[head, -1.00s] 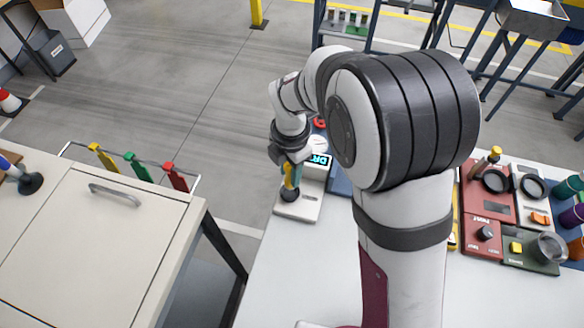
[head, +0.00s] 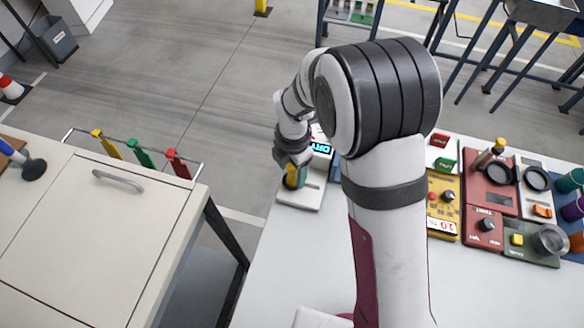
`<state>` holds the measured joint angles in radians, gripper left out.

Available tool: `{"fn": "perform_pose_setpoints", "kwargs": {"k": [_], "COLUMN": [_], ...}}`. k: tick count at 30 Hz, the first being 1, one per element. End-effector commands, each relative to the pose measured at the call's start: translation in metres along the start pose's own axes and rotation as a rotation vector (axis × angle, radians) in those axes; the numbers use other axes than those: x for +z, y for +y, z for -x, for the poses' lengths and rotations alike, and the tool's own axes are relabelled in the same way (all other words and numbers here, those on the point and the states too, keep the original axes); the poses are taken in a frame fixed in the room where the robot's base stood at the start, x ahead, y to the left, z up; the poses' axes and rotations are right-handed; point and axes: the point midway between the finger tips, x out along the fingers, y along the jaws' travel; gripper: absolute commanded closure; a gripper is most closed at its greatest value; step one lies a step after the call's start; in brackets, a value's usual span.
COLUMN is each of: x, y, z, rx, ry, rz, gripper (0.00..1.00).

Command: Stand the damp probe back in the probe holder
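My gripper (head: 291,160) points down over a white meter unit (head: 300,195) at the left back of the near table. A yellow probe-like piece (head: 291,178) shows right below the fingers, with a teal part (head: 302,174) beside it. The yellow piece's lower end is at the unit's dark round holder, which is mostly hidden. I cannot tell how deep it sits in it or whether the fingers grip it. The lit display (head: 321,147) is partly readable behind the gripper.
My arm covers the middle of the table. Red, yellow and green panels with knobs (head: 488,225) and a metal cup (head: 551,240) stand to the right. A cream cabinet (head: 95,235) with coloured tags on a rail stands left, across a gap.

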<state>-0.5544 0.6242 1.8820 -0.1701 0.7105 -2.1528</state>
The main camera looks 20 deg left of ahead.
Motion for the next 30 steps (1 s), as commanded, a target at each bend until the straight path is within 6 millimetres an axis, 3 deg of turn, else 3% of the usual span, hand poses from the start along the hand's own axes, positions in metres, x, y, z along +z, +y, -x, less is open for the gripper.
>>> {"fn": "perform_pose_setpoints", "kwargs": {"k": [7, 18, 26, 28, 30], "x": [0.000, 0.001, 0.000, 0.003, 0.009], "y": [0.001, 0.001, 0.000, -0.009, -0.038], "z": [0.011, 0.108, 0.128, 0.133, 0.148], "rx": [0.003, 0.004, 0.001, 0.001, 0.003], "ry": [-0.001, -0.002, 0.000, 0.003, 0.015], "rz": [-0.001, 0.000, -0.003, -0.085, -0.360], "gripper": [0.34, 0.34, 0.34, 0.34, 0.34]}}
